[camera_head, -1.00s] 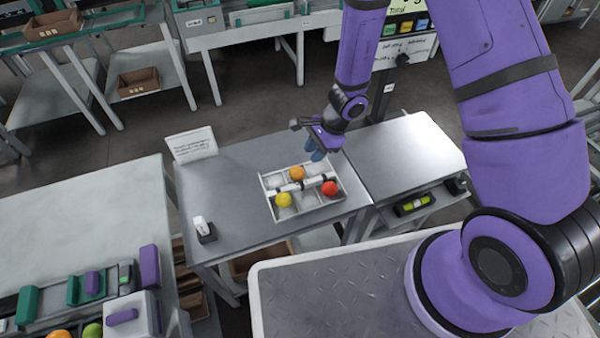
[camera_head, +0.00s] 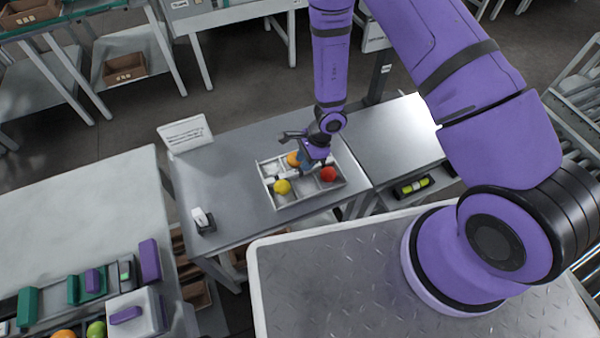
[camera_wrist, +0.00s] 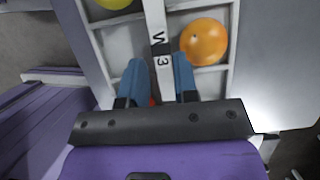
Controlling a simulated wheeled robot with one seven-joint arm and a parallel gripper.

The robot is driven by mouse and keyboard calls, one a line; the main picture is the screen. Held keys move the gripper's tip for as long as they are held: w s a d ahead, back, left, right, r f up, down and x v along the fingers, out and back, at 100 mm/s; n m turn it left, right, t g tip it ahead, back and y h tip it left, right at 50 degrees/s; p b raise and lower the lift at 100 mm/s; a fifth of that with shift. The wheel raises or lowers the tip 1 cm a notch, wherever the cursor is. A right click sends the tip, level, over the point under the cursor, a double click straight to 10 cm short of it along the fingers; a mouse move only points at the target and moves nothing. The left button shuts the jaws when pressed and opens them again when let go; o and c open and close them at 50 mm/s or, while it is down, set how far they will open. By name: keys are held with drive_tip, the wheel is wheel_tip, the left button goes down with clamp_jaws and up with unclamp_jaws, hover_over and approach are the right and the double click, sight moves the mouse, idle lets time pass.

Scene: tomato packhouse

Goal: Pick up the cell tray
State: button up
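The cell tray (camera_head: 318,200) is a pale, shallow, divided tray lying flat on the grey metal table, with a white bar across its middle. The bar (camera_wrist: 161,62) carries dark marks in the wrist view. The tray holds a yellow tomato (camera_head: 282,187), an orange tomato (camera_head: 293,159) and a red tomato (camera_head: 328,174). My gripper (camera_head: 306,165) is over the tray's middle, pointing down. In the wrist view its blue fingers (camera_wrist: 159,68) are apart, one on each side of the bar, with narrow gaps. I cannot tell how low the fingertips reach. The gripper partly hides the bar and orange tomato.
A small white device on a dark stand (camera_head: 203,220) and a white sign (camera_head: 186,133) stand on the table left of the tray. Bare tabletop lies between them and the tray. Another metal surface (camera_head: 390,140) adjoins at right.

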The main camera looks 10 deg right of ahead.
sight(300, 172)
drive_tip(key=x, duration=0.4)
drive_tip(key=shift+d+f, duration=0.1)
drive_tip(key=shift+f, duration=0.05)
clamp_jaws()
